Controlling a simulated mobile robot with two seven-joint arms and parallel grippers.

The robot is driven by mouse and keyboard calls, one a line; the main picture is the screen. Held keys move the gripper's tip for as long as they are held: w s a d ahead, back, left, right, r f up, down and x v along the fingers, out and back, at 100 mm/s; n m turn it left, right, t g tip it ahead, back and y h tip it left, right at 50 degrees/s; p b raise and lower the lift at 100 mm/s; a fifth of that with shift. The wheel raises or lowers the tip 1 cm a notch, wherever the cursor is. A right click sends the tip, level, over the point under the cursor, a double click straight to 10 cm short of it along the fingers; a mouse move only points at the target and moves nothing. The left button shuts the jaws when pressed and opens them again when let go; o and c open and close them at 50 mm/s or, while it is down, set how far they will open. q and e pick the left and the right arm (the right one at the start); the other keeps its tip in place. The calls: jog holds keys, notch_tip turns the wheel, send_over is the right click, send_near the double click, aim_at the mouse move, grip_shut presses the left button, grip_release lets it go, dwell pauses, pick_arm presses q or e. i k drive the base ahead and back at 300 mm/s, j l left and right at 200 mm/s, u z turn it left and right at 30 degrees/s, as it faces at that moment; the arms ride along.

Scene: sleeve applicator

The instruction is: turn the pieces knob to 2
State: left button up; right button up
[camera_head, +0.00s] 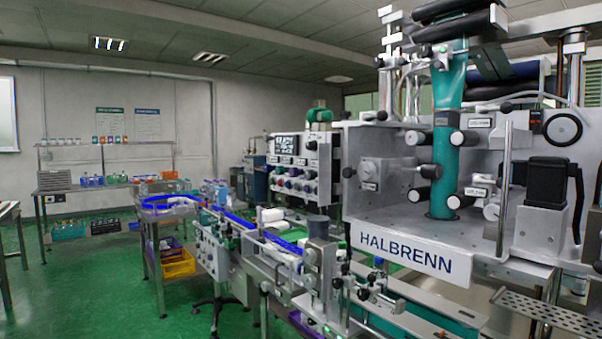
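Neither of my grippers shows in this view.
The machine marked HALBRENN (405,253) fills the right side. A conveyor with blue guide rails (236,217) runs in front of the panel, with metal fittings and black knobs along it. A yellow crate (178,264) sits under it. Green floor (90,290) is open at left.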

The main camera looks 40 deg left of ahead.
aim_at(293, 172)
jog(key=j+z, duration=0.25)
jog(key=j, duration=0.65)
jog(key=j+z, duration=0.2)
jog(key=j, duration=1.25)
jog(key=k+j, duration=0.15)
jog(key=j, duration=0.45)
jog(key=j+z, duration=0.1)
jog(key=j, duration=0.5)
jog(key=k, duration=0.05)
